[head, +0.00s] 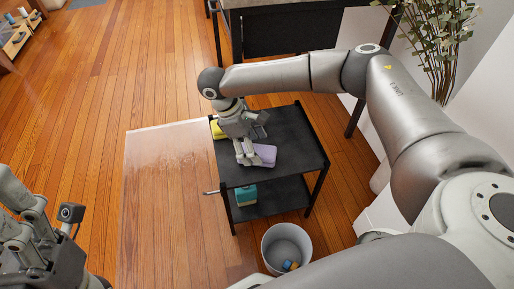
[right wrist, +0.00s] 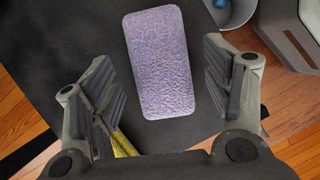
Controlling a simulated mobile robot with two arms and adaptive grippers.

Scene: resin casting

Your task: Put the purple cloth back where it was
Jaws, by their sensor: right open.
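The purple cloth (head: 265,155) lies flat on the top shelf of the black cart (head: 295,150). In the right wrist view the cloth (right wrist: 160,62) is a rounded, textured lilac rectangle, lying in full view between the fingers. My right gripper (head: 247,159) is open and empty over the cloth, with one finger to each side of it in the wrist view; it hides part of the cloth in the head view. My left gripper (head: 38,238) is at the lower left of the head view, away from the cart; its jaw opening is unclear.
A yellow item (head: 217,129) lies at the cart top's left edge, partly hidden. A teal item (head: 246,195) sits on the lower shelf. A grey bin (head: 267,246) with small items stands before the cart. A transparent sheet (head: 150,190) covers floor to the left.

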